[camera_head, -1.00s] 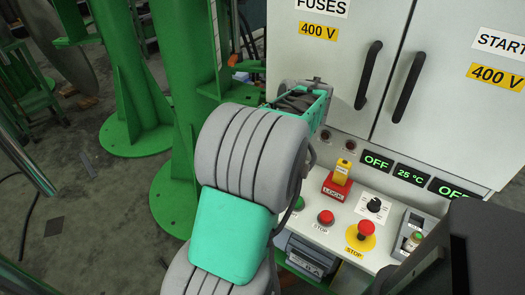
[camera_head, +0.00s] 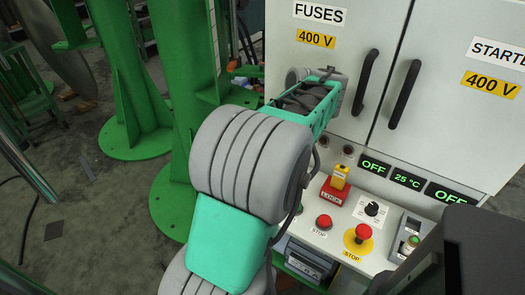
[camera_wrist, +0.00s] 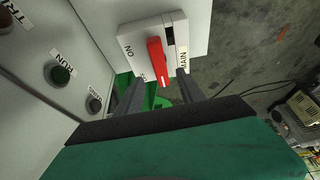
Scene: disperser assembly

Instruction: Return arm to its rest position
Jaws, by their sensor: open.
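My arm fills the middle of the head view, with a grey elbow joint (camera_head: 250,165) and a green forearm link (camera_head: 318,112) reaching toward the cabinet's left side. My gripper is hidden in that view. In the wrist view my gripper (camera_wrist: 160,84) is open, its two grey fingers pointing at a white MAIN switch box (camera_wrist: 190,35). The box's red lever (camera_wrist: 156,60) appears between the fingertips. I cannot tell from this view how far the fingers are from the lever or whether they touch it.
A light grey control cabinet (camera_head: 440,130) with black door handles stands close to my arm. Its ledge carries a yellow key piece on a red LOCK base (camera_head: 334,192) and a red stop button (camera_head: 363,231). Green pillars (camera_head: 180,195) stand at the left. Open floor (camera_head: 90,230) shows left of them.

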